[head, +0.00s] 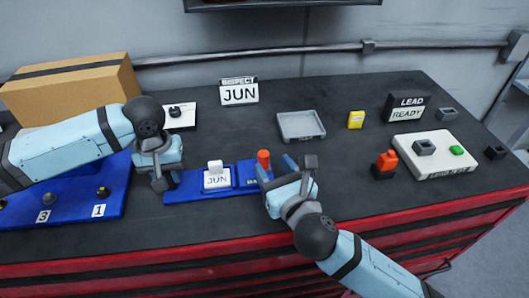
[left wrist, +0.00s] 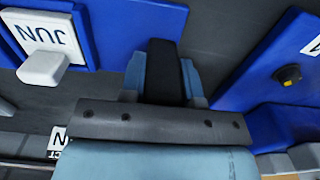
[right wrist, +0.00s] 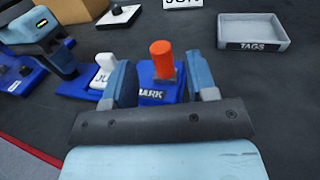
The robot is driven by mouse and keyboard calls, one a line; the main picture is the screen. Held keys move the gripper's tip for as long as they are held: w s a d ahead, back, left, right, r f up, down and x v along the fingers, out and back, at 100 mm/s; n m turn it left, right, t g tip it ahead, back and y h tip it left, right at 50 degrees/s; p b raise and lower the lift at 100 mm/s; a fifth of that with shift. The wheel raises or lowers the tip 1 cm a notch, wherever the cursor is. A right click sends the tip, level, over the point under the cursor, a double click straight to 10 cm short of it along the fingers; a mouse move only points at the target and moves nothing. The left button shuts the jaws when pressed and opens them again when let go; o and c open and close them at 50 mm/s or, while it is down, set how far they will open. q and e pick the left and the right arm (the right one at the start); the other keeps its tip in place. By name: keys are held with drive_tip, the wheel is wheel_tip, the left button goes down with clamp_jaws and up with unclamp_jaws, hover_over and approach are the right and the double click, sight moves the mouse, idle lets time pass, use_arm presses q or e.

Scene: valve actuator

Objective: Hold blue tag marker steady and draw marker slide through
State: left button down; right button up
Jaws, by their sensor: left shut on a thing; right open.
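The blue tag marker (head: 188,189) lies on the dark bench top, with a white JUN tag and white tab (head: 216,174) on it. Its right part, lettered MARK in the right wrist view (right wrist: 150,96), carries an upright orange-red knob (head: 263,158). My left gripper (head: 166,183) is at the marker's left end. In the left wrist view it is shut on a dark grip piece (left wrist: 165,70) beside the blue base. My right gripper (head: 276,166) is open at the marker's right end. In the right wrist view the knob (right wrist: 162,62) shows between its fingers, with gaps on both sides.
A blue numbered board (head: 70,215) lies left, near a cardboard box (head: 75,90). A grey TAGS tray (head: 301,125), a yellow block (head: 356,119) and a JUN sign (head: 239,93) stand behind. A white fixture plate (head: 435,157) and an orange-black block (head: 385,164) are right.

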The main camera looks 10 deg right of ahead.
use_arm(q)
drive_tip(key=shift+a+f, duration=0.1)
drive_tip(key=shift+f, duration=0.05)
use_arm(e)
drive_tip(key=v, duration=0.5)
drive_tip(key=shift+s, duration=0.15)
use_arm(q)
drive_tip(key=c, duration=0.8)
unclamp_jaws()
drive_tip(key=shift+w, duration=0.1)
